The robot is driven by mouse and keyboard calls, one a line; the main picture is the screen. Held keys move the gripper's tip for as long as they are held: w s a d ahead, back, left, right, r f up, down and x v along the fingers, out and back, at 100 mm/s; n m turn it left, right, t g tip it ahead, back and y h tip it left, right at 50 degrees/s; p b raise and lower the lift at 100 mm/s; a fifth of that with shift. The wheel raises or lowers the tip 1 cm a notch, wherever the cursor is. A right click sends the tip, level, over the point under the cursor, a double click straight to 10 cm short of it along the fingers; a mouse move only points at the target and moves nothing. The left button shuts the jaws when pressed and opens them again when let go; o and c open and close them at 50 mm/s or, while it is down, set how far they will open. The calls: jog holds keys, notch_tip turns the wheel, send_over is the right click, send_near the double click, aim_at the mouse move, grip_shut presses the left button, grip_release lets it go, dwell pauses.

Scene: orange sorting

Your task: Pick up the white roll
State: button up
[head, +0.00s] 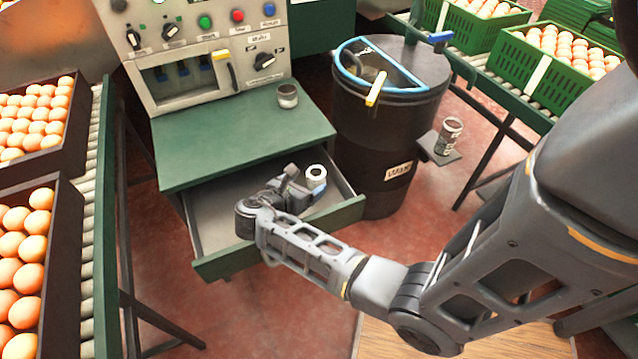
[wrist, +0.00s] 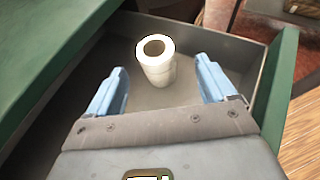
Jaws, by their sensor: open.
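The white roll (head: 316,174) stands upright in the open drawer (head: 338,216) under the green worktop, toward the drawer's right side. In the wrist view the white roll (wrist: 156,62) shows its round top with a dark hole, ahead of the blue fingertips and between their lines. My gripper (head: 303,183) reaches down into the drawer beside the roll. In the wrist view my gripper (wrist: 160,88) has its two blue fingers wide apart, with nothing between them but the drawer floor. The roll's lower part is partly hidden by my gripper in the head view.
The green worktop (head: 230,140) overhangs the drawer's back and carries a metal cup (head: 288,96). A black bin (head: 385,130) with a blue-rimmed opening stands just right of the drawer. Crates of orange-brown round items (head: 25,225) line the left conveyor. The drawer walls (wrist: 262,75) surround the roll.

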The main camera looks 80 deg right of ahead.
aim_at(313, 176)
jog(key=x, duration=0.4)
jog(key=b+x, duration=0.1)
jog(key=x, duration=0.2)
jog(key=shift+w+d+r, duration=0.1)
jog(key=shift+w, duration=0.2)
jog(key=c, duration=1.1)
jog(key=shift+o, duration=0.2)
